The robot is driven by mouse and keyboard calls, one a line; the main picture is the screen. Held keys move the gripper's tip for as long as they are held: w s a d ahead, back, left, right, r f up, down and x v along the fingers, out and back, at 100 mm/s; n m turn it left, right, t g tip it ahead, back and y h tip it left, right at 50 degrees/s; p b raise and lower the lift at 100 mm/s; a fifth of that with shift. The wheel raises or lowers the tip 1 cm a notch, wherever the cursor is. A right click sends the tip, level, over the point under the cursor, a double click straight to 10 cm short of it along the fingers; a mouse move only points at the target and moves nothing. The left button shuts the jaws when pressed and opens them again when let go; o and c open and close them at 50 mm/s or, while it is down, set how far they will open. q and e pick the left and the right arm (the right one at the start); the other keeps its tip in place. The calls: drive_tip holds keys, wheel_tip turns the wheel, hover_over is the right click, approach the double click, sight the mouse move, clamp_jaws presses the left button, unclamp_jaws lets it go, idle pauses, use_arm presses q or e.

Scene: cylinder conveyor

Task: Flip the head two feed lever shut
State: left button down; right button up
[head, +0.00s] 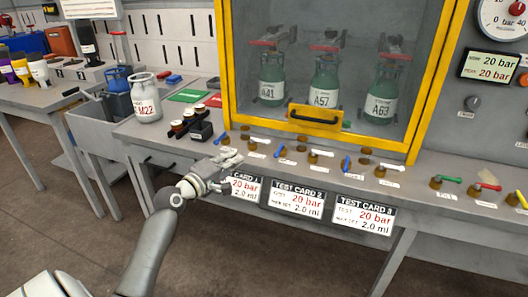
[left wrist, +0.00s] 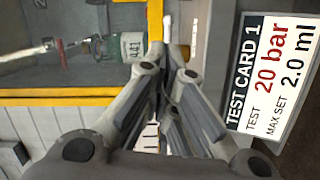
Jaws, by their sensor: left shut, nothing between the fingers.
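The feed levers stand on brass valves along the bench front, below the cabinet. In the middle group, before cylinder A57 (head: 325,88), are a blue lever (head: 282,151) and a white-handled lever (head: 320,153). Their small labels are too small to read, so I cannot tell which is the head two feed lever. My left gripper (head: 231,159) is shut and empty at the bench's front edge, above test card 1 and left of that middle group. In the left wrist view its closed fingers (left wrist: 163,75) fill the centre. My right gripper is not in view.
The yellow-framed cabinet (head: 411,110) holds several green cylinders. Test cards 2 (head: 297,198) and 3 (head: 362,214) hang on the bench front. Cylinder M22 (head: 146,100) and a black rack (head: 199,131) stand left. More levers, green, red and yellow, sit right.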

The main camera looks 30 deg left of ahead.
sight(280, 150)
use_arm(q)
drive_tip(key=w, duration=0.6)
drive_tip(key=w+b, duration=0.1)
drive_tip(key=w, duration=0.3)
drive_tip(key=shift+f, duration=0.25)
drive_tip(key=shift+w+d+f, duration=0.15)
drive_tip(key=shift+w+d, duration=0.05)
drive_tip(key=shift+d, duration=0.45)
drive_tip(key=shift+w+d+f, duration=0.15)
drive_tip(key=shift+d, duration=0.45)
drive_tip(key=shift+w+d+f+p, duration=0.1)
drive_tip(key=shift+d+p, duration=0.2)
drive_tip(key=shift+d, duration=0.35)
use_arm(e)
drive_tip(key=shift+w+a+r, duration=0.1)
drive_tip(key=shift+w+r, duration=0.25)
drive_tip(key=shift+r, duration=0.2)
use_arm(q)
drive_tip(key=shift+w, duration=0.1)
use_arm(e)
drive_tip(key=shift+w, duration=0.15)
